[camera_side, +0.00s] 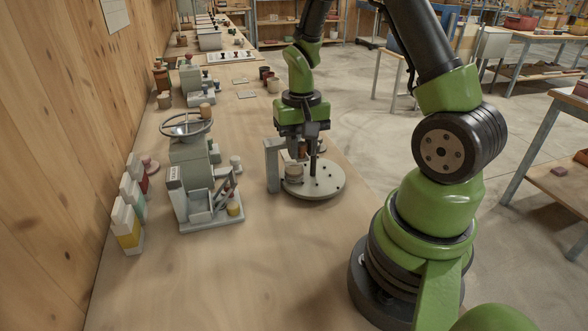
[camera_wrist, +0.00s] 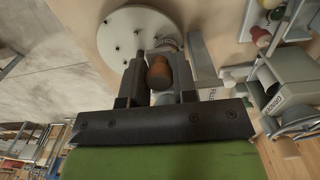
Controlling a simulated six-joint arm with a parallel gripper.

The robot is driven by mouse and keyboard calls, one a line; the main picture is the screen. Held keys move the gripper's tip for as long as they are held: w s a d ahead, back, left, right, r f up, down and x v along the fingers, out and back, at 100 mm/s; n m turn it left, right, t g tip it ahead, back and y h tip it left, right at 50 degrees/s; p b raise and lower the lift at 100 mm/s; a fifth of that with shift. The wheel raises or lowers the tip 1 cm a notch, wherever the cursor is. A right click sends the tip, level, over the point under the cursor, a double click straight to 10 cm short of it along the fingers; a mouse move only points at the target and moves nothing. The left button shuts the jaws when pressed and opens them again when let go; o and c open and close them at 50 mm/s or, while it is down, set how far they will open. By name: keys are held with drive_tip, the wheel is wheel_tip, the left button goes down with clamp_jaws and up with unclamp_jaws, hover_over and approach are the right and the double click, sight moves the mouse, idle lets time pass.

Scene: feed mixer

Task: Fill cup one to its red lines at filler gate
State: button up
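My gripper (camera_side: 303,148) points down over the round pale turntable plate (camera_side: 322,186). In the wrist view my gripper (camera_wrist: 160,80) has its two dark fingers on either side of a brown rounded piece (camera_wrist: 160,73); whether they touch it is unclear. The brown piece also shows between the fingers in the side view (camera_side: 302,150). A grey post (camera_side: 272,165), lettered in the wrist view (camera_wrist: 203,70), stands at the plate's left edge. A small pale cup-like piece (camera_side: 294,173) is beside it, below my gripper. I cannot make out red lines or a fill level.
A grey machine with a handwheel (camera_side: 187,127) stands left of the plate. Small cups (camera_side: 268,78) and a dotted panel (camera_side: 231,56) lie farther back. The bench front is clear.

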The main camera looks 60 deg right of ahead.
drive_tip(key=shift+o, duration=0.6)
drive_tip(key=shift+w+d, duration=0.35)
drive_tip(key=shift+d, duration=0.05)
drive_tip(key=shift+o, duration=0.8)
drive_tip(key=shift+r+t, duration=0.3)
drive_tip(key=shift+r, duration=0.2)
drive_tip(key=shift+a+r, duration=0.1)
drive_tip(key=shift+r, duration=2.45)
drive_tip(key=shift+a+r, duration=0.15)
drive_tip(key=shift+r, duration=0.05)
drive_tip(key=s+a+r+n+t+y, duration=0.1)
drive_tip(key=s+a+r+n+t, duration=0.4)
drive_tip(key=s+a+r, duration=0.5)
drive_tip(key=a+r+t, duration=0.2)
drive_tip(key=a+r, duration=0.1)
drive_tip(key=a, duration=0.1)
drive_tip(key=shift+s+a+r+y, duration=0.25)
drive_tip(key=shift+s+a+y, duration=0.05)
drive_tip(key=shift+s+y, duration=0.1)
